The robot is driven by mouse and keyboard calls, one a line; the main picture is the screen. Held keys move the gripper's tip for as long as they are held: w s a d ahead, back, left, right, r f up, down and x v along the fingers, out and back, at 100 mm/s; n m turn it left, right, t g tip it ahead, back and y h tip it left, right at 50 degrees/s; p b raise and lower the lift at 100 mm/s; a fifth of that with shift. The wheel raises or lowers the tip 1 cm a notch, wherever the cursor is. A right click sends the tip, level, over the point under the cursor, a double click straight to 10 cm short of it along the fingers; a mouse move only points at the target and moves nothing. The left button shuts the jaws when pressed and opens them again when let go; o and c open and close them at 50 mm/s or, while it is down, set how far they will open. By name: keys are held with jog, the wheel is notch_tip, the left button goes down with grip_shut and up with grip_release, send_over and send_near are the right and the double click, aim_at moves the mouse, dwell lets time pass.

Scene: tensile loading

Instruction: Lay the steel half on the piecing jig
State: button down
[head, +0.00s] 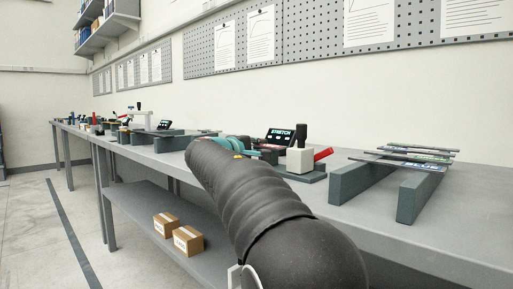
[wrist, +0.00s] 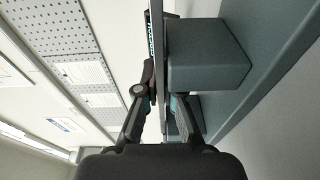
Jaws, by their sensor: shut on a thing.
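My gripper (wrist: 164,92) is shut on a thin, dark flat strip, seen edge-on in the wrist view; I take it to be the steel half (wrist: 159,45). Printed lettering shows beside its far end. A grey-blue block (wrist: 205,55) lies close along the strip's right side; it may be part of the piecing jig, and I cannot tell whether they touch. In the head view my arm hides most of my gripper (head: 238,145), and only teal parts show above the bench. The strip cannot be made out there.
On the bench (head: 460,215), a rack of two grey bars (head: 350,180) at right carries several flat strips (head: 415,158). A white device with a red handle (head: 300,158) and a STRETCH display (head: 280,134) stand near my gripper. Boxes (head: 188,239) sit on the lower shelf.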

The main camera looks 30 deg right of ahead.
jog(key=shift+f, duration=0.2)
jog(key=c, duration=1.3)
grip_release()
jog(key=shift+r, duration=0.1)
jog(key=shift+r, duration=0.2)
jog(key=v, duration=1.2)
jog(key=shift+f, duration=0.15)
